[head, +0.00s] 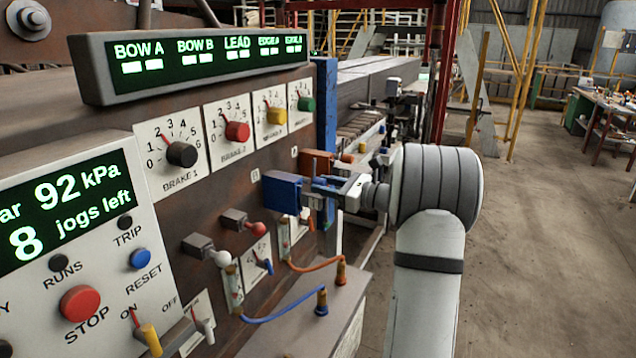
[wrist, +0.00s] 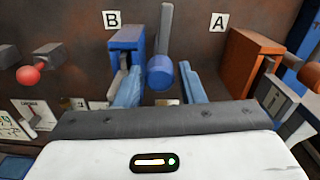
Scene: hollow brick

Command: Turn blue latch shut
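The blue latch has a blue housing (wrist: 126,40) beside label B on the rusty panel. A grey bar with a round blue knob (wrist: 160,74) stands just right of the housing in the wrist view. My gripper (wrist: 158,92) is open, with one finger on each side of the knob. Gaps show between the knob and both fingers, and the left finger is close to the housing's lower part. In the head view, the blue housing (head: 283,192) is left of my gripper (head: 322,190), which hides the knob.
An orange housing (wrist: 250,58) by label A stands close to the right of my gripper. A red knob (wrist: 28,75) juts out at the left. Below, in the head view, are an orange cable (head: 318,266) and a blue cable (head: 275,317).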

